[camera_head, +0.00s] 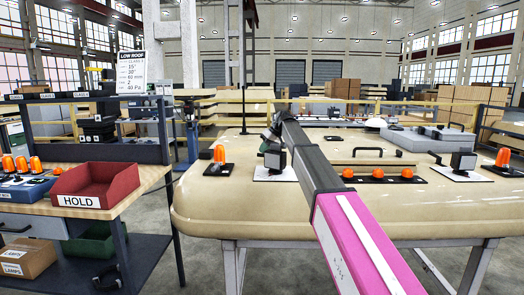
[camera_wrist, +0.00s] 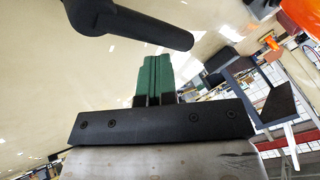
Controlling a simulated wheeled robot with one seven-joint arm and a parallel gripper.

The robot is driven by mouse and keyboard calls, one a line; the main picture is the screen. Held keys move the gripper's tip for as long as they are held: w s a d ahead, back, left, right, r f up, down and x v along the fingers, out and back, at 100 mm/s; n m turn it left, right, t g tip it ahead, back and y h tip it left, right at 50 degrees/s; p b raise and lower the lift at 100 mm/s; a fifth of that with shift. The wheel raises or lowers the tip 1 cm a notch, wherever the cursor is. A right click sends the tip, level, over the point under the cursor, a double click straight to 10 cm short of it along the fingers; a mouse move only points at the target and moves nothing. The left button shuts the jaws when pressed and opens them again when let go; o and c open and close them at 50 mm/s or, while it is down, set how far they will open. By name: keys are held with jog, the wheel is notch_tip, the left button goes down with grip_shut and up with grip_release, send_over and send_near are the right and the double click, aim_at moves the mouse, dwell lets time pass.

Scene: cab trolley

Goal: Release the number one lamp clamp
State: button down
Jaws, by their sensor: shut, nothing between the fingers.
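My gripper (camera_head: 265,147) is over the left part of the cream cab roof (camera_head: 225,205). In the wrist view its green fingers (camera_wrist: 155,75) are together with nothing between them. A dark round-ended bar (camera_wrist: 135,25) crosses in front of the fingertips and looks apart from them; I cannot tell whether it is the clamp's lever. A black lamp (camera_head: 275,159) on a white plate is beside my gripper in the head view. An orange beacon (camera_head: 220,154) on a black base stands to its left. No number one mark is readable; my arm hides part of the roof.
Several orange domes (camera_head: 377,173) sit on a black strip right of my arm. Another black lamp (camera_head: 463,161) and an orange beacon (camera_head: 503,158) stand farther right. A red HOLD bin (camera_head: 97,184) is on the bench (camera_head: 150,178) at left. The roof's front edge is bare.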

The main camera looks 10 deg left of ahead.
jog(key=shift+s+a, duration=0.2)
jog(key=shift+s, duration=0.25)
dwell(0.4)
jog(key=shift+w, duration=0.5)
jog(key=w, duration=0.2)
jog(key=w+r, duration=0.1)
jog(key=w, duration=0.1)
jog(key=shift+a, duration=0.25)
jog(key=w+d+r, duration=0.3)
jog(key=r, duration=0.5)
jog(key=shift+w+d, duration=0.25)
jog(key=shift+w, duration=0.1)
jog(key=shift+s, duration=0.1)
